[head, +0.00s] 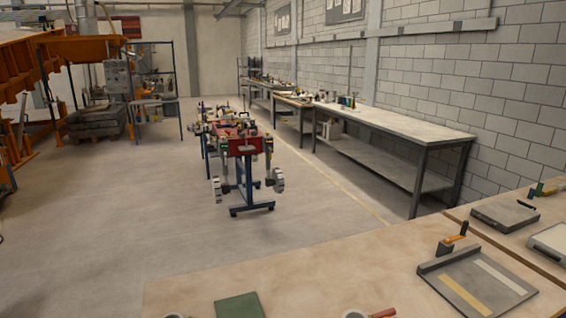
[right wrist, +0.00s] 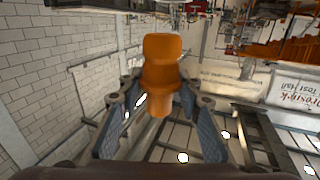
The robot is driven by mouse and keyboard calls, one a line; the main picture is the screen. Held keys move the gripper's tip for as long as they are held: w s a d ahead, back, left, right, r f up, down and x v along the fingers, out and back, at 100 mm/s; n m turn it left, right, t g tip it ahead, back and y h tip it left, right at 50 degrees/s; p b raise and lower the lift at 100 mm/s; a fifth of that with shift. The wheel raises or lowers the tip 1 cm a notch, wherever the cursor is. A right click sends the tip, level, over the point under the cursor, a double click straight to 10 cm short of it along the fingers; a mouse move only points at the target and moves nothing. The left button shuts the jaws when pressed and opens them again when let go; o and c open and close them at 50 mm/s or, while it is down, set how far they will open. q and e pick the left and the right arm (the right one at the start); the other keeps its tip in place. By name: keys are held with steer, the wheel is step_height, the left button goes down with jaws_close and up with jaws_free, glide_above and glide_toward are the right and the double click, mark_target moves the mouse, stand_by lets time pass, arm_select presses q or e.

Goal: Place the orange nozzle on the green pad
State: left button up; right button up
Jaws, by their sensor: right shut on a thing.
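The orange nozzle (right wrist: 162,70) is between the two fingers of my right gripper (right wrist: 160,92) in the right wrist view. The gripper is shut on it. Its wider, ringed part stands out beyond the fingers and a narrower stub points back toward the palm. It is held in the air, with nothing touching it but the fingers. The green pad (head: 238,306) lies flat on the near wooden table in the head view, at the bottom edge, and its visible part is bare. Neither of my grippers shows in the head view.
The near table (head: 330,270) also bears a grey tray (head: 462,290) with pale strips, a black-and-orange tool (head: 453,238) and a red-handled item (head: 382,313) right of the pad. A grey flat device (head: 504,214) lies farther right.

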steer(key=s+f, duration=0.3)
steer(key=s, duration=0.6)
steer(key=shift+s+f, duration=0.35)
